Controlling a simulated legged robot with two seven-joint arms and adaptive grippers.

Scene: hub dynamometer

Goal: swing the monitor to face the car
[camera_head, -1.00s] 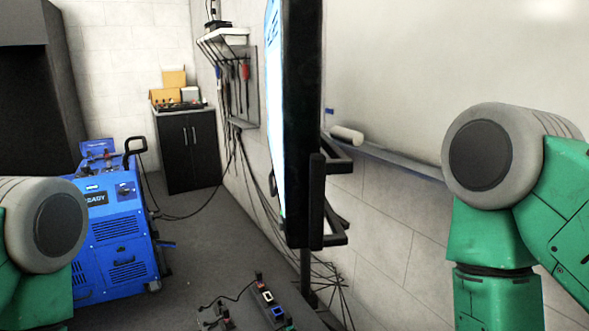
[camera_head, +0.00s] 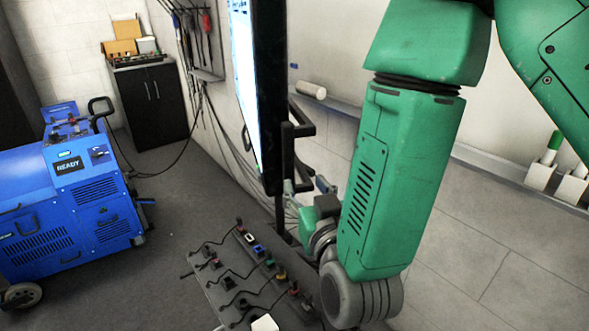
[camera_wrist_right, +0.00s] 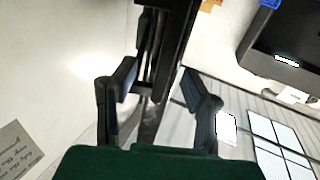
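The monitor (camera_head: 268,100) stands nearly edge-on in the head view, its lit screen (camera_head: 243,75) facing left. A black bar handle (camera_head: 286,160) and brackets (camera_head: 305,128) are on its back side. My right gripper (camera_head: 306,187) is just right of the handle's lower end, partly hidden by my own arm. In the right wrist view, my right gripper (camera_wrist_right: 160,95) has its fingers spread, with a dark bar (camera_wrist_right: 165,45) beyond and between them. I cannot tell if they touch it. My left gripper is out of view. No car is recognisable.
A blue machine (camera_head: 75,200) reading READY stands at left. A black cabinet (camera_head: 155,105) is behind it. A sloped panel with several cables and plugs (camera_head: 245,275) is below the monitor. A wall ledge (camera_head: 480,158) runs at right. Grey floor between machine and monitor is clear.

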